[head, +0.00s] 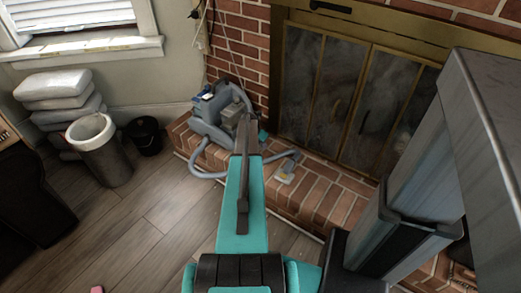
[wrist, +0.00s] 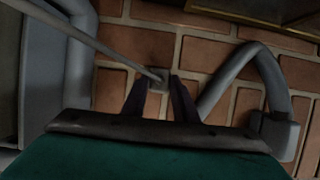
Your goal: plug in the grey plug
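In the wrist view, a small grey block, apparently the grey plug (wrist: 158,79), sits between the tips of my gripper's two dark fingers (wrist: 158,82). A thin grey cord (wrist: 100,44) runs to it from the upper left. The fingers stand apart on either side of the block. I cannot tell whether they press on it or only flank it. In the head view, my gripper (head: 243,118) reaches over the raised brick hearth beside a grey-blue vacuum machine (head: 212,115), and the plug is hidden there. Dark fittings (head: 195,14), perhaps a wall outlet, show on the wall at the top.
The vacuum's thick hose (head: 205,173) curls along the hearth to a floor nozzle (head: 287,170); hose also shows in the wrist view (wrist: 232,72). Fireplace doors (head: 335,95) stand behind. A bin (head: 98,150) and a black bucket (head: 146,137) are left. Wooden floor is free in front.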

